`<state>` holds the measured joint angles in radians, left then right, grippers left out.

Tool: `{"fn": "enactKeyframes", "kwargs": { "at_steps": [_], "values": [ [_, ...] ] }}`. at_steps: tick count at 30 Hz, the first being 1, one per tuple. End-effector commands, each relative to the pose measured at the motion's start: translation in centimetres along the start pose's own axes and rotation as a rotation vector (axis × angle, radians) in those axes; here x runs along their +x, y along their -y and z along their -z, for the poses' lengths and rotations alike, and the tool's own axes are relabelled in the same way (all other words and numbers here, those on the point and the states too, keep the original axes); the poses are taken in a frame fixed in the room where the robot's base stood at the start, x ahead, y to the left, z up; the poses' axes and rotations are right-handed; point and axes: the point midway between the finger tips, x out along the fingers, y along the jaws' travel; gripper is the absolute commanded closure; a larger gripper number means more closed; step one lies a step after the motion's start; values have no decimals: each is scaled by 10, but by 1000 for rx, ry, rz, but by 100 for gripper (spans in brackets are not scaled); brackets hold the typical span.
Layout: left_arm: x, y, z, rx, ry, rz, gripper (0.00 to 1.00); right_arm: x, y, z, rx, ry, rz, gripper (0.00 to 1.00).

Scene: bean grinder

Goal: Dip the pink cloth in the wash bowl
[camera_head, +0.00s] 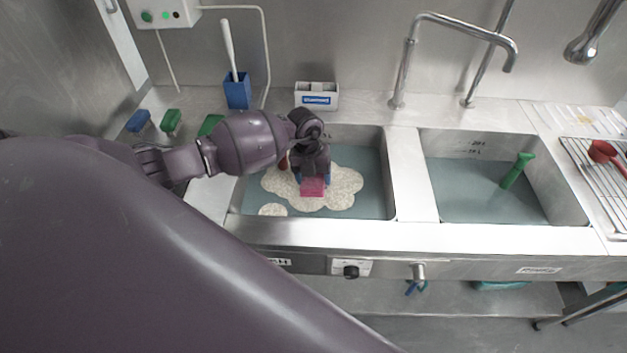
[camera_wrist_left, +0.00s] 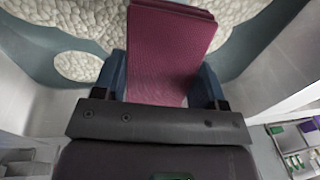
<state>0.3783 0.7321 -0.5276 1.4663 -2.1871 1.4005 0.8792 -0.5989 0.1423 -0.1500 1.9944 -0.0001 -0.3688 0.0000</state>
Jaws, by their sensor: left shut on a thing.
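The pink cloth (camera_head: 313,187) is a folded pad held in my left gripper (camera_head: 312,178). In the left wrist view the cloth (camera_wrist_left: 168,52) sits between the two blue fingers, and the left gripper (camera_wrist_left: 165,80) is shut on it. The wash bowl is the left sink basin (camera_head: 375,205), with blue-grey water and patches of white foam (camera_head: 345,190). The cloth is over the foam inside the basin's outline. I cannot tell whether it touches the foam or water. Part of a red thing (camera_head: 283,162) shows beside the gripper. My right gripper is not in view.
The right basin (camera_head: 470,195) holds water and a green-handled tool (camera_head: 517,170). A tap (camera_head: 405,75) stands behind the divider. A blue holder with a white brush (camera_head: 237,90) and a white box (camera_head: 316,96) stand on the back ledge. A rack with a red tool (camera_head: 603,152) is at right.

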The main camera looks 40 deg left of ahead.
Motion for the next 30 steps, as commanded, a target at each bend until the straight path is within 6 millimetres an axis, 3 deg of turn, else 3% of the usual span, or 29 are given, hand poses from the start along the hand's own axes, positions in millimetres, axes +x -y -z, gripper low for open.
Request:
{"fn": "enactKeyframes", "kwargs": {
  "at_steps": [3,12,30],
  "values": [
    [-14,2,0,0,2,1,54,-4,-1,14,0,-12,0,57],
    [-37,5,2,0,2,0,54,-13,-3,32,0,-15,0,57],
    [-83,12,5,0,-1,0,54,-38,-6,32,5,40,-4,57]
  ]
}}
